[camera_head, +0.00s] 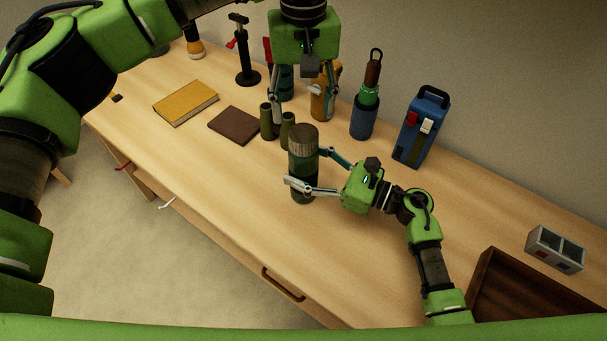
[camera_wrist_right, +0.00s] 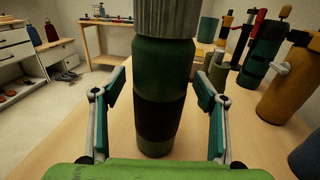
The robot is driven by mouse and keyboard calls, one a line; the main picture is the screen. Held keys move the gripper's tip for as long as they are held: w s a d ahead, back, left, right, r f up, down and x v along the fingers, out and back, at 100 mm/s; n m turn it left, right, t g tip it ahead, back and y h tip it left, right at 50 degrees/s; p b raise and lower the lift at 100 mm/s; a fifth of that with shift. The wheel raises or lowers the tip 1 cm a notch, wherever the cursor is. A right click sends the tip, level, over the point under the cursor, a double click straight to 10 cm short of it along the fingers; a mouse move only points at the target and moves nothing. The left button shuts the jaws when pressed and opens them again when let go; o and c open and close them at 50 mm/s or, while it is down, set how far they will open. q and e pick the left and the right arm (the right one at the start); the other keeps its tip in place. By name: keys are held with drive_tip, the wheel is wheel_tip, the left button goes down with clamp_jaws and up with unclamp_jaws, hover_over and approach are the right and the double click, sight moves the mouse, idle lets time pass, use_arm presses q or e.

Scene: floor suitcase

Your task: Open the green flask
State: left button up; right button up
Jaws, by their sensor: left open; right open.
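The green flask (camera_head: 303,165) stands upright near the front edge of the table, with a ribbed grey-brown cap on top. In the right wrist view the flask (camera_wrist_right: 163,90) fills the middle, its cap (camera_wrist_right: 165,15) cut off by the top edge. My right gripper (camera_head: 312,172) is open, its fingers on either side of the flask's body. In the wrist view both fingers (camera_wrist_right: 160,125) look apart from the flask. My left gripper (camera_head: 297,103) is open and points down, above and behind the cap. I see nothing held in it.
A yellow book (camera_head: 186,102) and brown book (camera_head: 234,125) lie left. A wooden tray (camera_head: 490,290) and grey divided box (camera_head: 555,250) are at right.

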drive_tip(key=shift+w+a, duration=0.2)
drive_tip(key=shift+a, duration=0.15)
clamp_jaws()
